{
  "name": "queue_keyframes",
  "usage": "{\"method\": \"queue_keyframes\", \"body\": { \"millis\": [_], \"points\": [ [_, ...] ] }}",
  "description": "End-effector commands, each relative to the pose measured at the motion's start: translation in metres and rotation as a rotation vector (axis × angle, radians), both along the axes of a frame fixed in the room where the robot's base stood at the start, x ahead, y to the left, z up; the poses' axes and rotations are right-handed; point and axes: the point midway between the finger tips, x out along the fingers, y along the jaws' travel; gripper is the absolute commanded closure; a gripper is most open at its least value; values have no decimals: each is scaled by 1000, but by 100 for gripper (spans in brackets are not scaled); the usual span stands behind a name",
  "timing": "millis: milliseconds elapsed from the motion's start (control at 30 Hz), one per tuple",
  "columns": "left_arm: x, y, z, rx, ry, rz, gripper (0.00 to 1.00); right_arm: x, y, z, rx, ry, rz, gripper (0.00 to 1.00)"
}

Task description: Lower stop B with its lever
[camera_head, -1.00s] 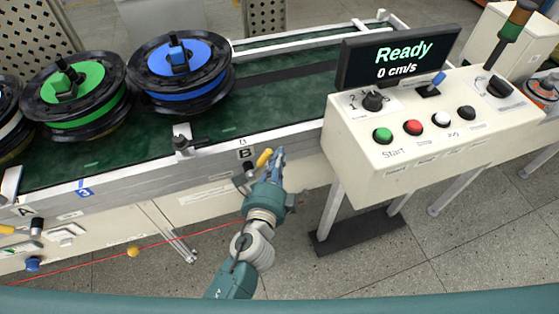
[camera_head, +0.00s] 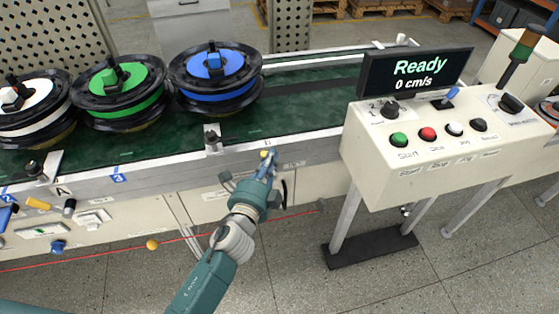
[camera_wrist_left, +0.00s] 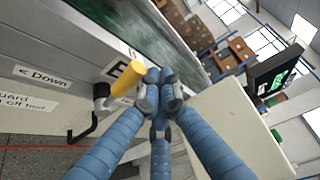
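In the head view only a bit of the yellow lever (camera_head: 264,154) shows behind my fingers. My left gripper (camera_head: 270,157) is at the conveyor's front face, close beside the lever. In the wrist view its blue fingers (camera_wrist_left: 160,96) come together at the tips, right of the grip, with nothing between them. Contact is unclear. My right gripper is not in view.
Blue (camera_head: 215,88), green (camera_head: 115,97) and white (camera_head: 30,112) reels stand on the conveyor (camera_head: 300,100). Stop A's yellow lever (camera_head: 38,203) is at the left. The control panel (camera_head: 430,155) with its "Ready" screen (camera_head: 418,68) stands right of my left gripper.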

Motion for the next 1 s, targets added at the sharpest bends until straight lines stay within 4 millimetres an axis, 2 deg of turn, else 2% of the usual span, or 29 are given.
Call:
{"method": "queue_keyframes", "body": {
  "millis": [500, 1000],
  "points": [
    [-11, 33, -12, 0, 1, 0, 100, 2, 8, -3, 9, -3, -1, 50],
    [-14, 42, -17, 1, 4, 4, 100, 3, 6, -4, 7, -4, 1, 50]
  ]
}}
